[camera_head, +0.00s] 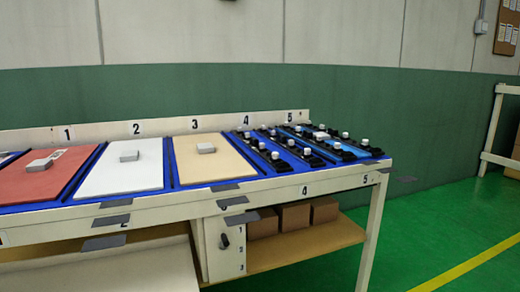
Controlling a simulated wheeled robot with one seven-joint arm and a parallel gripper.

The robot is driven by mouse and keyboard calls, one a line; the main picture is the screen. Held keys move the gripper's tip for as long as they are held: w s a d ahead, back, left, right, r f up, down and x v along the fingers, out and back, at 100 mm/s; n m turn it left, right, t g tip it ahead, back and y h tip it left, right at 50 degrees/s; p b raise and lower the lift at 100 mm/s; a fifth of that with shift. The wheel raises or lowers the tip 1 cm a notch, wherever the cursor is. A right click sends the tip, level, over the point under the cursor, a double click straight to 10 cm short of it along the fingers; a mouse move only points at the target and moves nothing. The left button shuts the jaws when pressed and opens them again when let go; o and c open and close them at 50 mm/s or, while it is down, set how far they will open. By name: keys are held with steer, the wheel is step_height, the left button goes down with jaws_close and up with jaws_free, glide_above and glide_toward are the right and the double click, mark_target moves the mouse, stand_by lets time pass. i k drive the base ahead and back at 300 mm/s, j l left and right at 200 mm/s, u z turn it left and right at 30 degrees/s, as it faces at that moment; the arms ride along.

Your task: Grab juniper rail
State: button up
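I cannot pick out a juniper rail by name or colour in this view. Two bays at the right end of the workbench (340,181), marked 4 and 5, hold rows of black fixtures with white knobs (276,155) on blue bases. They are too small to tell whether any is a rail. Bays 1, 2 and 3 hold a red panel (60,179), a white panel (121,179) and a tan panel (211,168), each with a small grey block on it. My gripper is not in view.
A lower shelf (290,253) holds several brown boxes (294,217). A white cabinet (224,245) with a dark handle stands beside them. Open green floor (415,240) with a yellow line lies to the right. A white rack (493,130) stands at the far right.

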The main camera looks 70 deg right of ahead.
mark_target(278, 166)
steer(key=z, duration=2.3)
